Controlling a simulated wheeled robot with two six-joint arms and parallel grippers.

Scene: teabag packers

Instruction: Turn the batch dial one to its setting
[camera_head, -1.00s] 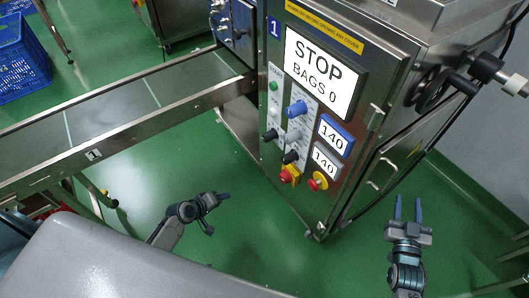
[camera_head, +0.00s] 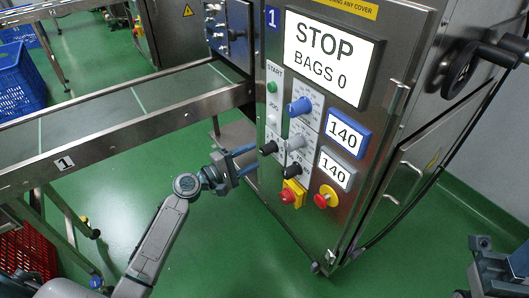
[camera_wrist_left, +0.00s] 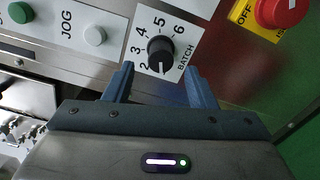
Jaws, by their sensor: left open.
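The batch dial (camera_head: 269,147) is a small black knob on the machine's control panel, under the white jog button. The left wrist view shows the batch dial (camera_wrist_left: 160,55) on a white plate with a number scale and the word BATCH. A light mark on the knob points to the bottom of that picture, near the 2. My left gripper (camera_head: 250,160) is open in front of the panel, its fingers pointing at the dial. In the left wrist view its fingertips (camera_wrist_left: 160,80) stand on both sides of the dial, apart from it. My right gripper (camera_head: 495,262) is at the lower right, partly cut off.
A green start button (camera_head: 272,87), a blue knob (camera_head: 300,106), a grey knob (camera_head: 296,142) and another black knob (camera_head: 291,171) are close by. A conveyor (camera_head: 120,115) runs to the left. The screen (camera_head: 330,55) reads STOP, BAGS 0.

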